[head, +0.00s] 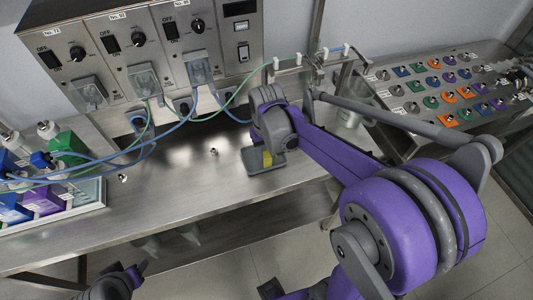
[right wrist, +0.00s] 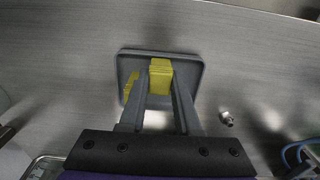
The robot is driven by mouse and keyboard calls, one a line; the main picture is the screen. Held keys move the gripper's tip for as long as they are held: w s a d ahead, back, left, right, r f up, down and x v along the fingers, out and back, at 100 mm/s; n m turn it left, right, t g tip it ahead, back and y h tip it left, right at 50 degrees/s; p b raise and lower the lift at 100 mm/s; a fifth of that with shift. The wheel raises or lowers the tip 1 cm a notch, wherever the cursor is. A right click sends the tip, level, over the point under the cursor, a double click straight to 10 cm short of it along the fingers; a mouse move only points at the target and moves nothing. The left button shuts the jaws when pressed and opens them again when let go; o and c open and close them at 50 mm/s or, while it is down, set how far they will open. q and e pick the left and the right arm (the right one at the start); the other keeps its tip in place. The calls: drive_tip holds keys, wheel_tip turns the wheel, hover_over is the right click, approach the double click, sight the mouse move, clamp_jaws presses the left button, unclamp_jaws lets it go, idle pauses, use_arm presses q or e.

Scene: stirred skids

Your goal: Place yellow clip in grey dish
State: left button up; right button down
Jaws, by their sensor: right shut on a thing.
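The grey dish (head: 258,169) sits on the steel bench under my right gripper (head: 268,147). In the right wrist view the dish (right wrist: 193,61) is square with a raised rim. A yellow clip (right wrist: 160,76) is between the fingertips of my right gripper (right wrist: 158,92), which is shut on it over the dish. A second yellow piece (right wrist: 130,87) shows beside the left finger, within the dish outline. I cannot tell whether the held clip touches the dish floor. My left gripper (head: 125,280) is at the lower left, below the bench edge, and its jaws are unclear.
A small metal part (head: 214,152) lies on the bench left of the dish. A tray (head: 92,203) of coloured blocks stands at the left. Cables hang from the switch panel (head: 150,45) behind. The bench front left of the dish is clear. A rack (head: 440,90) of coloured parts stands at right.

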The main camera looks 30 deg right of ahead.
sight(266, 155)
drive_tip(key=shift+f, duration=0.25)
drive_tip(key=c, duration=0.6)
unclamp_jaws()
drive_tip(key=shift+r, duration=0.15)
drive_tip(key=shift+r, duration=0.5)
wheel_tip(266, 155, up, 11)
drive_tip(key=p, duration=0.1)
drive_tip(key=s+a+f+n+t, duration=0.1)
drive_tip(key=s+a+f+t, duration=0.1)
drive_tip(key=s, duration=0.1)
drive_tip(key=s+a+f+t, duration=0.1)
drive_tip(key=s+a+f, duration=0.2)
drive_tip(key=s, duration=0.1)
drive_tip(key=s+a+f+n+t, duration=0.1)
drive_tip(key=s+a+f+t, duration=0.1)
drive_tip(key=s+a+f, duration=0.1)
drive_tip(key=shift+s+a+f+n+t, duration=0.1)
drive_tip(key=shift+s+a+n+t, duration=0.05)
drive_tip(key=shift+s+n+t, duration=0.2)
